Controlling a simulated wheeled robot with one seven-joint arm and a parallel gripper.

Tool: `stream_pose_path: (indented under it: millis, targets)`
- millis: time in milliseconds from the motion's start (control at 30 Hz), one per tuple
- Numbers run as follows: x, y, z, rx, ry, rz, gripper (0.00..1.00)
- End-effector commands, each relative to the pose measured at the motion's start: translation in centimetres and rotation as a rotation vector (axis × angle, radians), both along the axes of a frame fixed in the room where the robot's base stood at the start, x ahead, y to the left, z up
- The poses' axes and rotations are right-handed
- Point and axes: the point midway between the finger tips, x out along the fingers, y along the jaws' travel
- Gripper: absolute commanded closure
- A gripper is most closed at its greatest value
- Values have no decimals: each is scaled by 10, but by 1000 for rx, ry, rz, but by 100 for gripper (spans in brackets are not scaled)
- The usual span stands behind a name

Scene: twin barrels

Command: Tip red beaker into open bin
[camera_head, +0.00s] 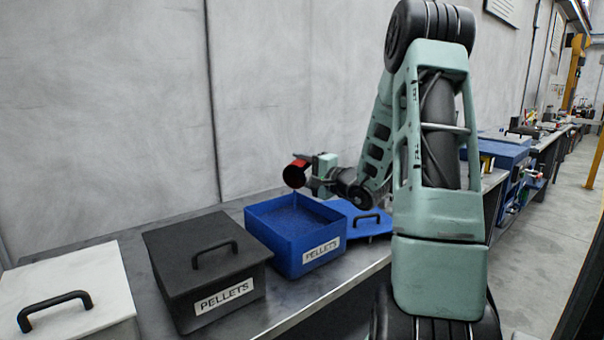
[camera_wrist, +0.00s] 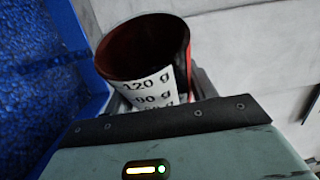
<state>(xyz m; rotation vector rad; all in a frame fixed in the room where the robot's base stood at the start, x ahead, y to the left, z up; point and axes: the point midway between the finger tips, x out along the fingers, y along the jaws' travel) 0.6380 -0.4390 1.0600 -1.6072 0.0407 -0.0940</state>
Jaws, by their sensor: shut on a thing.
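The red beaker (camera_head: 295,174) is held above the open blue bin (camera_head: 325,256) in the head view, tilted with its mouth turned toward the left. My gripper (camera_head: 310,177) is shut on it from the right. In the wrist view the beaker (camera_wrist: 185,50) shows a white label with gram marks, and its dark red inner wall looks bare; its bottom is hidden. My gripper (camera_wrist: 160,92) is around its side. The bin holds blue pellets, which also show in the wrist view (camera_wrist: 35,70). The bin's front label reads PELLETS.
A blue lid (camera_head: 370,222) with a black handle lies beside the bin on its right. A lidded black bin (camera_head: 190,262) and a lidded white bin (camera_head: 85,285) stand to the left on the metal bench (camera_head: 320,295). A grey wall is close behind.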

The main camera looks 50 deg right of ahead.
Motion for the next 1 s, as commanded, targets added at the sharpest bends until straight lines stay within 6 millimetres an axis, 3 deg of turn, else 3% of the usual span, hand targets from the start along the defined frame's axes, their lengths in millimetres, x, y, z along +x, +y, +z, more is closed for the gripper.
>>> stream_pose_path:
  millis: [1000]
  targets:
    - [-1, 4, 5, -96, -29, 0, 91]
